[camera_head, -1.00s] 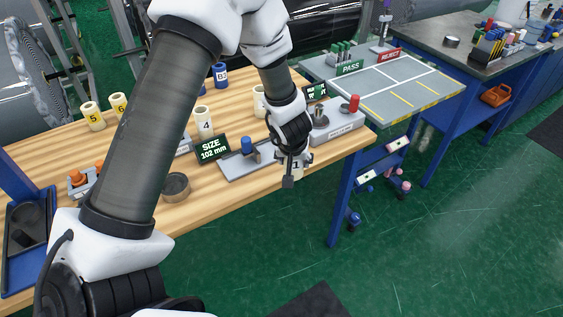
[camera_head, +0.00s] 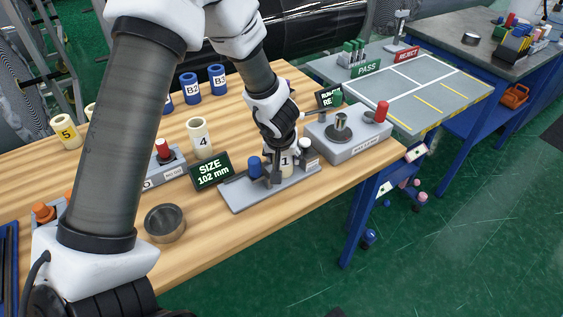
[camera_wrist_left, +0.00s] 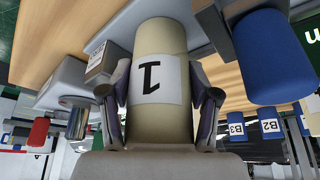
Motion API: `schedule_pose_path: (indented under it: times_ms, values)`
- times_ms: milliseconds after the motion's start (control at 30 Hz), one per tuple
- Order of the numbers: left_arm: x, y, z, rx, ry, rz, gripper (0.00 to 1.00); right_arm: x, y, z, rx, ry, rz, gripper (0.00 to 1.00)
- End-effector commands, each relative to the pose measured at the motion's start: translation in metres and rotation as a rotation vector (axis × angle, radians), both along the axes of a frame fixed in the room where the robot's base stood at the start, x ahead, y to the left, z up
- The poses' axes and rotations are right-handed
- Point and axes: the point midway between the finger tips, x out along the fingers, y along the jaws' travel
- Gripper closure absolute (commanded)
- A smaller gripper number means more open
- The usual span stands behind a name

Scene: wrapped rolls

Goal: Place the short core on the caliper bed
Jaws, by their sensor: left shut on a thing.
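My left gripper (camera_head: 279,168) is shut on the short cream core with label 1 (camera_head: 288,158). In the left wrist view the core (camera_wrist_left: 158,85) sits between the two fingers, its label upside down. The blue post (camera_wrist_left: 272,55) looms at right in the wrist view. My right gripper is not in view.
A grey device with a red knob (camera_head: 382,111) stands close at right. Core 4 (camera_head: 200,138) and a dark round dish (camera_head: 165,223) are to the left. The table's front edge is near.

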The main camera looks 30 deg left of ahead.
Motion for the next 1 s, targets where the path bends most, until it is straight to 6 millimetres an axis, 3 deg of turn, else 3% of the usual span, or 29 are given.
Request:
schedule_pose_path:
  times_ms: [267,300,367,767,867,1000]
  values:
    - [0.000,0.000,-0.002,0.000,0.001,-0.001,0.78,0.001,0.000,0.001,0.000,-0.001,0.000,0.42]
    - [0.000,0.000,-0.001,0.000,0.001,-0.001,0.32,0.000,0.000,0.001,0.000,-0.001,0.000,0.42]
    - [0.000,0.000,-0.001,0.000,0.001,-0.001,0.11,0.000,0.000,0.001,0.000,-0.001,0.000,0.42]
    - [0.000,0.000,0.005,0.000,0.000,0.000,0.10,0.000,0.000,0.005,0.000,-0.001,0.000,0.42]
    - [-0.005,-0.003,0.020,0.000,-0.001,-0.001,0.10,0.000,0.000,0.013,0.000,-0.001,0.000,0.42]
    - [-0.017,-0.008,0.054,0.000,-0.001,0.000,0.10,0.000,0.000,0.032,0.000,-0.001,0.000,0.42]
